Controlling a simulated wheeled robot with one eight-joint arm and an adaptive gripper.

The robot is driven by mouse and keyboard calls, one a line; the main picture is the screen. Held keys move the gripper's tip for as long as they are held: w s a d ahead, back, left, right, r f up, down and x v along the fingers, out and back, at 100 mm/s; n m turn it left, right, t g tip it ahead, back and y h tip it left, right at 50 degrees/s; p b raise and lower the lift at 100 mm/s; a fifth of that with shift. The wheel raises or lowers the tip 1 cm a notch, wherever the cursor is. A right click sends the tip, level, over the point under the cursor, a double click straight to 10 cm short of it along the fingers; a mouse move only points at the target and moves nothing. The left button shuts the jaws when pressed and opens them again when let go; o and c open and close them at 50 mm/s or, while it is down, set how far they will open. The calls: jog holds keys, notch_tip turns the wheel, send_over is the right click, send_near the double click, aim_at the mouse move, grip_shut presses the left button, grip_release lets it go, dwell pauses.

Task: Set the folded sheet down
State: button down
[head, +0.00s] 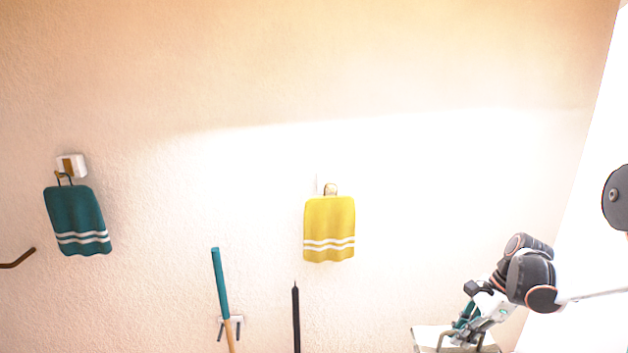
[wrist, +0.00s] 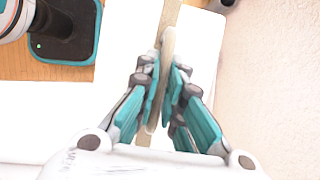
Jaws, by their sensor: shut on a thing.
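The folded sheet (wrist: 205,40) shows in the wrist view as a white, flat piece with a beige stripe under my gripper. My gripper (wrist: 166,82) is shut on a thin, curved grey-beige strip standing up from it, which seems to be part of the sheet. The fingers have teal pads, one on each side of the strip. In the head view my gripper (head: 464,326) is at the lower right, over a white and beige piece (head: 428,332) cut off by the bottom edge. What lies beneath the sheet is largely hidden.
A wooden surface (wrist: 60,68) lies left in the wrist view, with a dark, teal-rimmed object (wrist: 75,48) on it. A textured wall (wrist: 275,80) is close on the right. A teal towel (head: 77,220) and a yellow towel (head: 330,228) hang on the wall; two handles stand below.

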aim_at(423, 346)
jog(key=a+f+n+g, duration=0.1)
jog(key=a+n, duration=0.2)
jog(key=a+f+n+g+h, duration=0.1)
jog(key=a+f+n, duration=0.1)
jog(key=a+n, duration=0.1)
jog(key=a+f+n+g, duration=0.1)
jog(key=a+n, duration=0.2)
jog(key=n, duration=0.1)
jog(key=shift+w+a+f+g, duration=0.15)
jog(key=shift+f+g, duration=0.05)
jog(key=shift+g, duration=0.1)
jog(key=s+a+f+n+g+h, duration=0.1)
jog(key=a+f+n+h, duration=0.2)
jog(key=a+n, duration=0.4)
jog(key=shift+s+a+f+n+h, duration=0.2)
jog(key=shift+s+a+n+h, duration=0.1)
jog(key=shift+n, duration=0.7)
